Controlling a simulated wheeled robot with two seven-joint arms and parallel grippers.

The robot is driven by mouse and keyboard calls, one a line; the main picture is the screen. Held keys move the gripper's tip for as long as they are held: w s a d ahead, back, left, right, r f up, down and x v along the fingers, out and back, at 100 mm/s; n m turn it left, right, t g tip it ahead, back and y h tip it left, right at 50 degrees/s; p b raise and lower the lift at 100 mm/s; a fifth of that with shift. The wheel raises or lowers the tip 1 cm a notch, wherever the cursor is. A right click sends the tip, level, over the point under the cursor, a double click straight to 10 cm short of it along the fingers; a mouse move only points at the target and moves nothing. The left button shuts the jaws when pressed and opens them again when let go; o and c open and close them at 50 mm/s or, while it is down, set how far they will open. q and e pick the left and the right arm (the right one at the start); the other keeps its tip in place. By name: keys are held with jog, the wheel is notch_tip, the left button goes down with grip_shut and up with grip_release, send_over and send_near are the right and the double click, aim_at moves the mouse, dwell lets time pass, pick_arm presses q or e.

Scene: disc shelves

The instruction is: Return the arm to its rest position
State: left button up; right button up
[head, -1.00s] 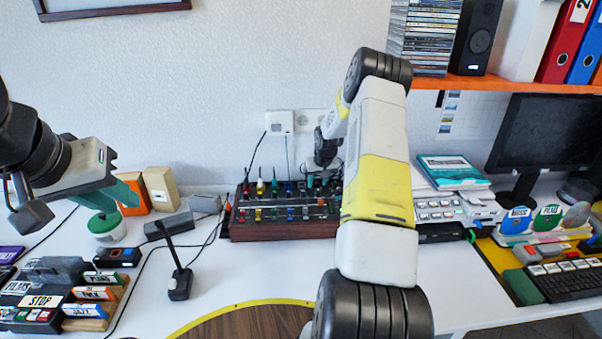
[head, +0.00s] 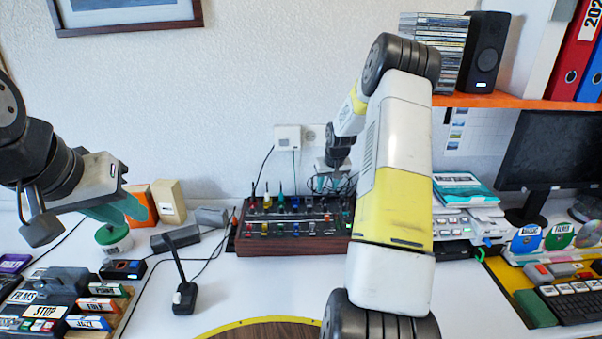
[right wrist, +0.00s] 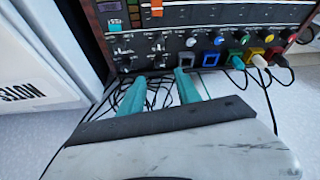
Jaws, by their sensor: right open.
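My right arm reaches across the desk in the head view. Its gripper (head: 330,180) is by the right end of the dark control panel (head: 290,243), partly hidden among cables. In the right wrist view my right gripper (right wrist: 158,86) has two teal fingers apart with nothing between them, in front of the panel's (right wrist: 205,40) jack row. My left gripper (head: 118,208) hangs at the left, its teal fingers just over a green-topped white round object (head: 113,239). Whether it touches that object or is open cannot be told.
A small black stand (head: 183,296) and loose cables lie left of the panel. A labelled black box (head: 45,297) is at the front left. An orange shelf (head: 510,101) and a monitor (head: 548,155) are at the right.

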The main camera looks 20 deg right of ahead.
jog(key=s+a+r, duration=0.6)
jog(key=s+r, duration=0.2)
jog(key=r, duration=0.3)
jog(key=s+a+r, duration=0.6)
jog(key=s+r, duration=0.1)
jog(key=r, duration=0.5)
jog(key=s+a+r+y, duration=0.1)
jog(key=s+a, duration=0.2)
jog(key=s, duration=0.4)
jog(key=s+a+r+n+t, duration=0.1)
jog(key=s+a, duration=0.2)
jog(key=s, duration=0.5)
jog(key=s+a+r+y, duration=0.1)
jog(key=s+a, duration=0.2)
jog(key=s, duration=0.4)
jog(key=shift+s+r+t+y, duration=0.2)
jog(key=shift+t+y, duration=0.1)
